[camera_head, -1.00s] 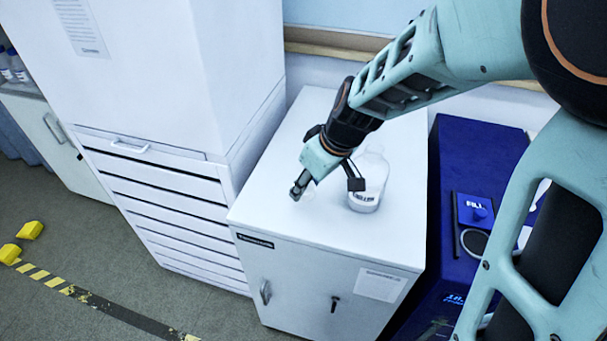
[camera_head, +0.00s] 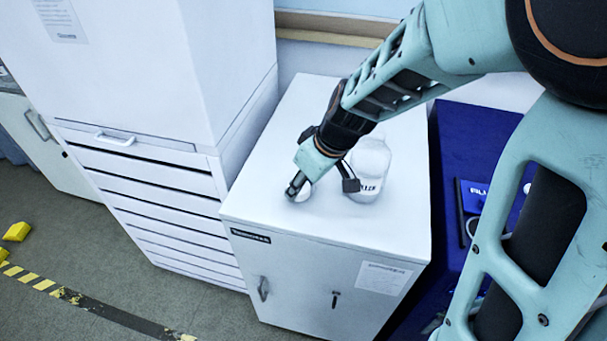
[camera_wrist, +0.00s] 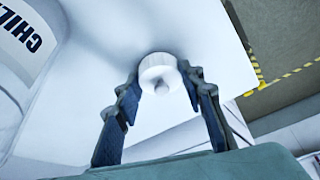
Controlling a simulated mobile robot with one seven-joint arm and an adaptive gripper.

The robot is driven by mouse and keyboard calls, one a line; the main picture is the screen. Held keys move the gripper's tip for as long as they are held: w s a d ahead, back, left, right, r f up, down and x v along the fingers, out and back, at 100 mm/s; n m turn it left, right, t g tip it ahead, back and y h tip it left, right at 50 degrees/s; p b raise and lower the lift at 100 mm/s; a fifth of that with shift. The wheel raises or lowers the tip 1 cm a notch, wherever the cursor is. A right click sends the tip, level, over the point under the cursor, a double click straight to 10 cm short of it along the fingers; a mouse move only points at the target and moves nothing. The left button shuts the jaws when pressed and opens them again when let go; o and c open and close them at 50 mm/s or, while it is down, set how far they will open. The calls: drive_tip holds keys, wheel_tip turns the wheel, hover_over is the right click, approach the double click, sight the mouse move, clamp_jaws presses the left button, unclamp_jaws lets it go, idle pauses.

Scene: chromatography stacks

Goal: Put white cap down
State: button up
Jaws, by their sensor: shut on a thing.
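My gripper (camera_head: 298,188) is over the left part of a white cabinet top (camera_head: 330,217) and points down. In the wrist view my gripper (camera_wrist: 157,75) is shut on a small round white cap (camera_wrist: 158,72), held between its fingertips. The cap (camera_head: 304,193) shows partly beside the fingers in the head view, low over the cabinet top. I cannot tell whether it touches the surface. A clear bottle with a white label (camera_head: 370,172) stands upright on the cabinet top, to the right of the gripper and apart from it.
A tall white drawer unit (camera_head: 160,205) stands to the left of the cabinet. A dark blue unit (camera_head: 470,150) stands to its right. The front of the cabinet top is clear. Yellow blocks (camera_head: 17,231) and striped tape (camera_head: 75,298) are on the floor.

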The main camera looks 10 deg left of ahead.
drive_tip(key=shift+f, duration=0.2)
drive_tip(key=o, duration=0.9)
drive_tip(key=shift+r, duration=0.15)
drive_tip(key=shift+r, duration=0.2)
drive_tip(key=p+v, duration=0.5)
drive_tip(key=v, duration=0.7)
drive_tip(key=shift+p, duration=0.3)
